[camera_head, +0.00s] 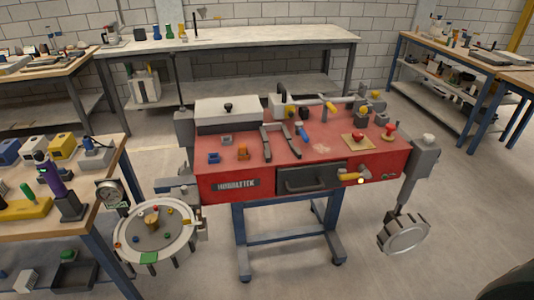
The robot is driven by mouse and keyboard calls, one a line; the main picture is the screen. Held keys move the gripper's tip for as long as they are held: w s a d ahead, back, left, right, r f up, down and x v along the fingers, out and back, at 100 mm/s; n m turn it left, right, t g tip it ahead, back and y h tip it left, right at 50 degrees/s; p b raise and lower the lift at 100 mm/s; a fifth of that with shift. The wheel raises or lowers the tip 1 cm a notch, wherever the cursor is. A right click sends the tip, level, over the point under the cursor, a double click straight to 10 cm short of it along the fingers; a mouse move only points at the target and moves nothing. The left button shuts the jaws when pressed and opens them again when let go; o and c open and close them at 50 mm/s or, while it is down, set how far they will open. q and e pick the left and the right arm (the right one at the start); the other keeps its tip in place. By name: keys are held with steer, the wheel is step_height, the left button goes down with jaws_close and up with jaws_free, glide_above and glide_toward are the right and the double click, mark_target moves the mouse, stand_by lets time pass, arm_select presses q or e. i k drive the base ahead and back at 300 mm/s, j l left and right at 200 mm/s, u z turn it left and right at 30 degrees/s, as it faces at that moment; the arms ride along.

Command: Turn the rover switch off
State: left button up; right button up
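I cannot tell which item is the rover switch. On the red workbench (320,160), a red knob on a tan plate (357,139) and another red knob on a round base (389,131) stand at the right. A yellow-handled lever (349,177) with a bright tip sticks out of the front face at the right. A small dark round fitting (389,175) is on the front face, further right. Any switch position is too small to read. Neither of my grippers shows in this view.
A round pale tray (187,224) with coloured knobs is at the workbench's left, beside a cluttered wooden table (104,187). A round metal part (405,235) hangs at the right. A dark shape fills the bottom right corner. Floor in front is mostly clear.

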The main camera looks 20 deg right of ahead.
mark_target(358, 136)
steer(key=z, duration=0.6)
steer(key=i+l+z, duration=0.15)
steer(key=z, duration=0.25)
steer(key=i+l+z, duration=0.1)
steer(key=z, duration=0.35)
steer(key=i+z, duration=0.25)
steer(key=z, duration=0.15)
